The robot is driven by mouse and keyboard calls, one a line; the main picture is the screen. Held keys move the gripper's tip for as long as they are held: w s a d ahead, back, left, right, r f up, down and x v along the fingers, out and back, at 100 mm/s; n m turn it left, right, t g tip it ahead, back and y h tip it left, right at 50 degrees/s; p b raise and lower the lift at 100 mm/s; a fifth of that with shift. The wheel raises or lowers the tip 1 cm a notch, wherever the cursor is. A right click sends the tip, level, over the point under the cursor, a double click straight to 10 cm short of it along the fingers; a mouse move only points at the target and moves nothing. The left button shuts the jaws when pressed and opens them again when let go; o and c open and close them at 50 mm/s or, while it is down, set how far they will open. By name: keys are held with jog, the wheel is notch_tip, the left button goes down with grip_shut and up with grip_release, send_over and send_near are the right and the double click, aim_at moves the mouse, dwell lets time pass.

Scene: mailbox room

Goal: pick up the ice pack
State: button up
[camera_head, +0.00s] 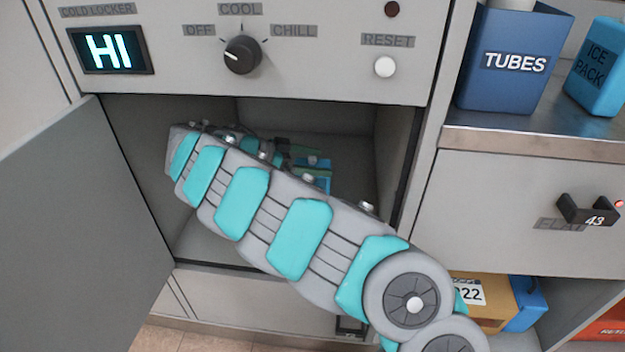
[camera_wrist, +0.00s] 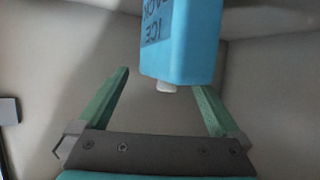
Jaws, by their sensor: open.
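A light blue ice pack (camera_wrist: 182,48) with dark lettering and a white cap is ahead of my gripper (camera_wrist: 162,84) in the wrist view, upside down there. Its capped end reaches between the tips of the two green fingers, nearer the right one. The fingers are spread apart and not closed on it. In the head view my arm reaches into the open cold locker, and a bit of blue pack (camera_head: 317,164) shows by the green fingers, mostly hidden by the arm. Another ice pack (camera_head: 598,68), labelled, stands on the right-hand counter.
The locker door (camera_head: 75,215) hangs open at left. The locker's side wall (camera_head: 397,150) is close to my arm. A blue TUBES box (camera_head: 512,55) stands on the counter (camera_head: 540,142). Below are a drawer with handle 43 (camera_head: 587,211) and an orange box (camera_head: 490,310).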

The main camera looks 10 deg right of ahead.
jog(key=x, duration=0.2)
jog(key=shift+d+f, duration=0.2)
jog(key=shift+d, duration=0.15)
grip_shut()
dwell(0.5)
